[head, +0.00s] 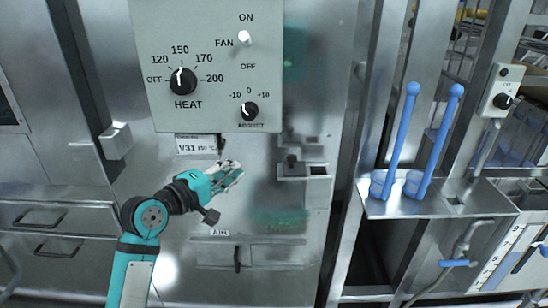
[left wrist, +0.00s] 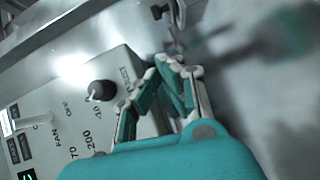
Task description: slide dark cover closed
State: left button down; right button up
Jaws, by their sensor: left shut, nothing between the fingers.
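A small metal housing (head: 305,178) sits on the steel cabinet front, with a dark knob (head: 291,160) on its left part. A second sliding fitting labelled AIR, with a dark upright handle (head: 238,258), is lower down. I cannot tell for sure which of these is the dark cover. My left gripper (head: 238,172) is shut and empty, left of the housing and apart from its knob. In the left wrist view the shut fingers (left wrist: 172,62) are near the control box, and a small dark knob (left wrist: 157,11) shows beyond them. My right gripper is out of view.
A grey control box (head: 210,60) with HEAT, FAN and ADJUST controls overhangs above the gripper. A V31 label (head: 197,146) is just below it. Two blue levers (head: 402,130) stand on a metal shelf to the right. Drawers (head: 50,230) are at left.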

pick_arm(q)
jog(key=shift+w, duration=0.1)
jog(key=s+d+p+x, duration=0.1)
jog(key=d+p+x, duration=0.1)
jog(key=x, duration=1)
jog(key=shift+d+f+p, duration=0.25)
jog(key=shift+d+p, duration=0.15)
jog(key=shift+p, duration=0.45)
